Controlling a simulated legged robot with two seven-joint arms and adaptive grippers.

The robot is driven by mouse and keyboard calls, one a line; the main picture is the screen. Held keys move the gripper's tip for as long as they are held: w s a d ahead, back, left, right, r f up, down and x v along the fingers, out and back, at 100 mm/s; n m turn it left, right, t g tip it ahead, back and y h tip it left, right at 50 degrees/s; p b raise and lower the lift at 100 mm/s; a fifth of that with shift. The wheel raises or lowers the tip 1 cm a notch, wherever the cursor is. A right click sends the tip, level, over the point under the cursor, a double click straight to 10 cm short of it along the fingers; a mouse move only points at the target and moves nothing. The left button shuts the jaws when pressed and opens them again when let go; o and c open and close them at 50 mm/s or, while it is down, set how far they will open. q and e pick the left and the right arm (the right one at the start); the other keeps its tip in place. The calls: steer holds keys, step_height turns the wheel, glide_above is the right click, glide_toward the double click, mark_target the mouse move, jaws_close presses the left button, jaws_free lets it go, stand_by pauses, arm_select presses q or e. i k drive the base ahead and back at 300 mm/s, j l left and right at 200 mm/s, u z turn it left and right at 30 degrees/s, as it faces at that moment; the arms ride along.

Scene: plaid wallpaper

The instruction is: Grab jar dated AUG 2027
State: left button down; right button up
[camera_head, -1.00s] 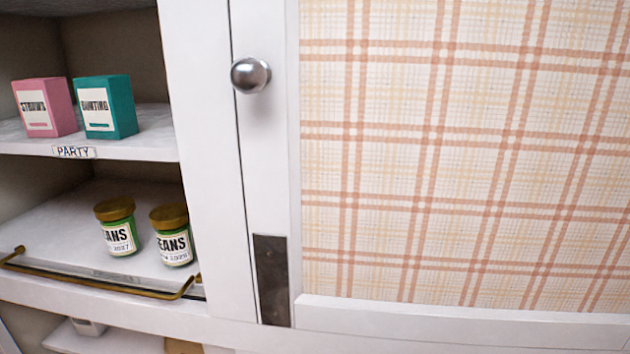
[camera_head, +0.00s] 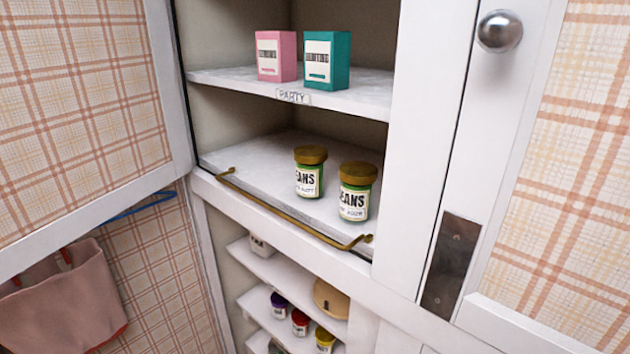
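Two green jars with gold lids and white labels ending in "EANS" stand upright on the middle shelf of the open cabinet. The left jar (camera_head: 309,173) stands a little farther back; the small date line on its label seems to end in 2027, but the month is not legible. The right jar (camera_head: 356,191) stands nearer the front edge and the cabinet's right side; its date line seems to end in 2028, with the month unclear. The jars stand close together with a small gap. Neither of my grippers is in view.
A brass rail (camera_head: 290,217) runs along the jar shelf's front. Above, a pink box (camera_head: 276,55) and a teal box (camera_head: 327,60) stand on the PARTY shelf (camera_head: 225,78). Lower shelves hold small jars (camera_head: 300,322). An open door (camera_head: 75,110) is left; a closed door knob (camera_head: 500,31) is right.

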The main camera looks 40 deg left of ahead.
mark_target(310, 159)
steer(key=u, duration=1.3)
